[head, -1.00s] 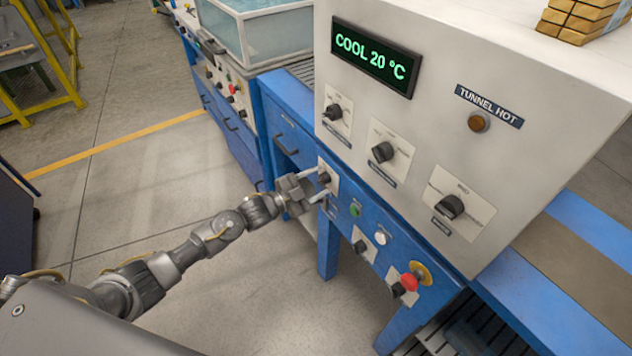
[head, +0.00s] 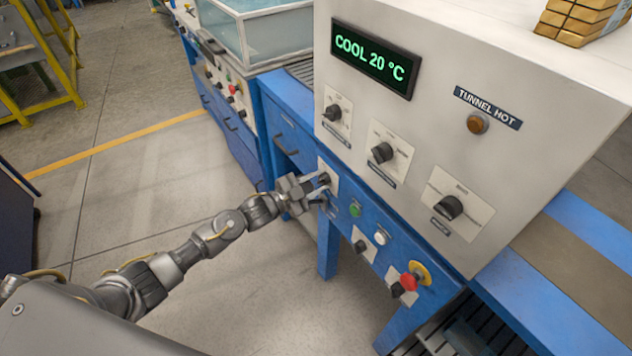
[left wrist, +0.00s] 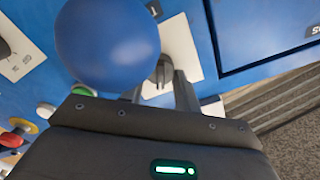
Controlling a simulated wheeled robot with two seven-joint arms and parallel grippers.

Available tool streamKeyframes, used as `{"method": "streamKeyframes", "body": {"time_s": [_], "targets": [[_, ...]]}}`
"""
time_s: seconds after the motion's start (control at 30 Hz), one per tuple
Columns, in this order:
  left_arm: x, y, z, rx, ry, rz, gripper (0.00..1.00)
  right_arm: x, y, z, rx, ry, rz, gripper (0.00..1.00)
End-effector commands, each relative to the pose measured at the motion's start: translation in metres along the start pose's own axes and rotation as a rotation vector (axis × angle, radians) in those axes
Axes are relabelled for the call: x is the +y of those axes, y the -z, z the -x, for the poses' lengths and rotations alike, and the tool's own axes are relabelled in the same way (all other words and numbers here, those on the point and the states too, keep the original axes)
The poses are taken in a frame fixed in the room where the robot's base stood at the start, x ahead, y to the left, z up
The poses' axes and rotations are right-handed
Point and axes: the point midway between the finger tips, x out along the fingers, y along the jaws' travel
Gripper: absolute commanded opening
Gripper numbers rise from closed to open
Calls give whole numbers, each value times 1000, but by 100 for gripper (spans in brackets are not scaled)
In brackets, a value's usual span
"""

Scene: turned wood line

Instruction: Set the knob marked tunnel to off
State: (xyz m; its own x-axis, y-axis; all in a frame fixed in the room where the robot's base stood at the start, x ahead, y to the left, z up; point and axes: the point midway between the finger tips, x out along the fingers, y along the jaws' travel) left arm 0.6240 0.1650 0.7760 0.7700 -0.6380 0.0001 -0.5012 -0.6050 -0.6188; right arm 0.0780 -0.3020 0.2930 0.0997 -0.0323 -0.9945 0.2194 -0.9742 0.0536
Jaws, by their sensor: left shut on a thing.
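My left gripper (head: 318,189) is at the blue front panel, shut on a dark knob (head: 325,179) on a white plate at the panel's left end. The fingers hide much of the knob and its label in the head view, so I cannot read its marking or setting. In the left wrist view the knob (left wrist: 163,71) shows between the fingers, in front of its white plate (left wrist: 182,45). A round blue shape (left wrist: 107,42) covers part of that view. My right gripper is not in view.
To the right are a green button (head: 355,209), a white button (head: 380,237), another dark knob (head: 361,246) and a red stop button (head: 409,281). Above, the white housing carries several knobs, a "COOL 20 °C" display (head: 375,58) and an amber "TUNNEL HOT" lamp (head: 477,123).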

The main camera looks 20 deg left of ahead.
Motion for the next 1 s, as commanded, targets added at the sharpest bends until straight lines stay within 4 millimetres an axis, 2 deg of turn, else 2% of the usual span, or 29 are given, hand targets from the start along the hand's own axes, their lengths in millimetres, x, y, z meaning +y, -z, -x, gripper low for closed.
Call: {"method": "streamKeyframes", "body": {"time_s": [0.2, 0.57, 1.0], "targets": [[-1, 1, 0, -1, 0, 159, 9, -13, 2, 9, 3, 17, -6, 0], [-2, 1, 0, -2, 0, 500, 9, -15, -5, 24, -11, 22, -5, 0], [-2, 0, 0, -2, 0, 843, 9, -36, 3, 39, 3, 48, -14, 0]]}}
